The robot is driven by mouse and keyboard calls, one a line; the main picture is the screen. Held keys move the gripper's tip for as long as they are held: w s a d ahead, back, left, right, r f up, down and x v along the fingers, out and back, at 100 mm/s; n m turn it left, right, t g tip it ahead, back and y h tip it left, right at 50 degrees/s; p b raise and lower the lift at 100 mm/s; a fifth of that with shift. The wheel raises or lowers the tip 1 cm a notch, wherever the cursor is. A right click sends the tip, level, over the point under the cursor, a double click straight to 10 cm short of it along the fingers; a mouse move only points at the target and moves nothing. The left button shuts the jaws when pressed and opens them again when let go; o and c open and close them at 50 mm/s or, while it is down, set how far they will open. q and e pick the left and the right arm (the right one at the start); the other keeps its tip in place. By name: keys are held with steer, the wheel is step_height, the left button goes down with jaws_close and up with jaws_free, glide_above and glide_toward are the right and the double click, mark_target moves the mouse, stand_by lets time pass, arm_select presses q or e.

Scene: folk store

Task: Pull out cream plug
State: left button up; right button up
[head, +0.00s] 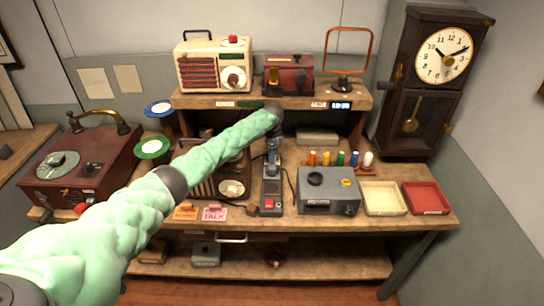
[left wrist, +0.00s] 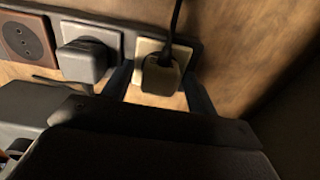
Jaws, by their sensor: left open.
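The cream plug (left wrist: 160,76) sits in a pale socket in the left wrist view, with a black cord rising from its top. Its lower part is in shadow. My left gripper (left wrist: 158,95) is open, with one dark finger on each side of the plug; I cannot tell whether they touch it. In the head view my left arm reaches over the table and the gripper (head: 272,160) points down at the far end of the dark power strip (head: 271,192). The gripper hides the plug there. My right gripper is not in view.
A grey plug (left wrist: 84,60) sits beside the cream one, and a brown socket (left wrist: 24,37) is further left. Around the strip stand a wooden radio (head: 233,187), a grey box (head: 328,192) and several coloured spools (head: 340,159). A cream tray (head: 383,198) and red tray (head: 425,198) lie right.

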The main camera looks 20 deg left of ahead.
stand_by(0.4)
arm_select(q)
jaws_close()
stand_by(0.5)
